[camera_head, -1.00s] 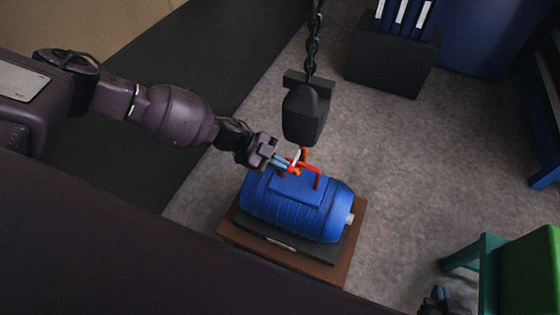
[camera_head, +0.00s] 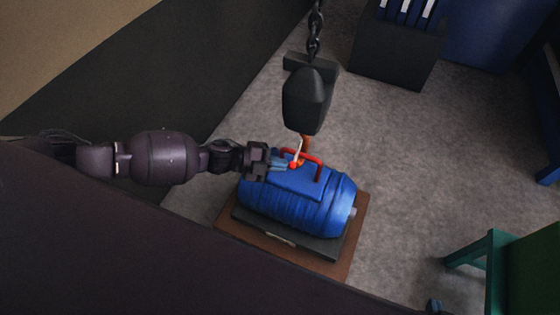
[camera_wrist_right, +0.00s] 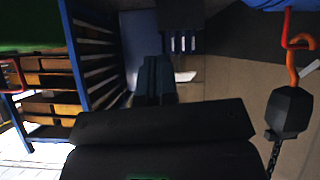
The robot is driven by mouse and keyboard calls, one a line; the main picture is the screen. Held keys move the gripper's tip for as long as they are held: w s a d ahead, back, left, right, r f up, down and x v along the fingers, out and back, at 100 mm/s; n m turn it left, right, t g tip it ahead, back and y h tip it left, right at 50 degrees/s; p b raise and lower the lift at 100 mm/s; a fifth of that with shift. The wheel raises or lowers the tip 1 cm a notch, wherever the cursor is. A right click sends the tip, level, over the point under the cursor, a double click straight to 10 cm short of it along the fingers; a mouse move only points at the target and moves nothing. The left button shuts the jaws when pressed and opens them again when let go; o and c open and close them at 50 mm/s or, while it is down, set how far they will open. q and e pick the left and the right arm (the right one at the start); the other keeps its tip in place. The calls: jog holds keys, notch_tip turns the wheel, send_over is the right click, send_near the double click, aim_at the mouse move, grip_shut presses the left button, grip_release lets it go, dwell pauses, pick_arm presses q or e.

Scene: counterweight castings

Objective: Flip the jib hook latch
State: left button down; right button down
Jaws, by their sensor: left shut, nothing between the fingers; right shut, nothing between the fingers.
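A black hook block (camera_head: 308,100) hangs from a chain above a blue ribbed motor-shaped casting (camera_head: 300,200). Its orange hook (camera_head: 305,147) reaches down to the red lifting handle (camera_head: 317,165) on the casting. A thin white latch (camera_head: 297,151) shows at the hook, with a red spot near its lower end. My left gripper (camera_head: 282,164) is shut and empty, its fingertips close beside the latch's lower end; I cannot tell whether they touch. The right wrist view shows the hook (camera_wrist_right: 292,62) and latch (camera_wrist_right: 309,70) at its right edge. My right gripper (camera_wrist_right: 157,70) is shut and empty, away from them.
The casting sits on a dark plate over a brown base (camera_head: 350,250). A dark box with blue-and-white binders (camera_head: 400,55) stands at the back. A green stool (camera_head: 500,260) is at the lower right. Grey floor between them is clear.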

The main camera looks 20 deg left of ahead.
pick_arm(q)
jog(key=shift+w+f+m+t+h+b, duration=0.15)
jog(key=shift+w+f+m+t+b, duration=0.2)
jog(key=shift+f+b, duration=0.2)
jog(key=shift+w+f+m+t+h+b, duration=0.15)
jog(key=shift+w+f+m+t+b, duration=0.15)
jog(key=shift+f+b, duration=0.2)
pick_arm(e)
jog(key=shift+w+a+f, duration=0.15)
jog(key=shift+w+a, duration=0.05)
jog(key=shift+w, duration=0.85)
pick_arm(q)
jog(key=shift+f, duration=0.1)
pick_arm(e)
jog(key=shift+s+f, duration=0.1)
jog(key=shift+s, duration=0.2)
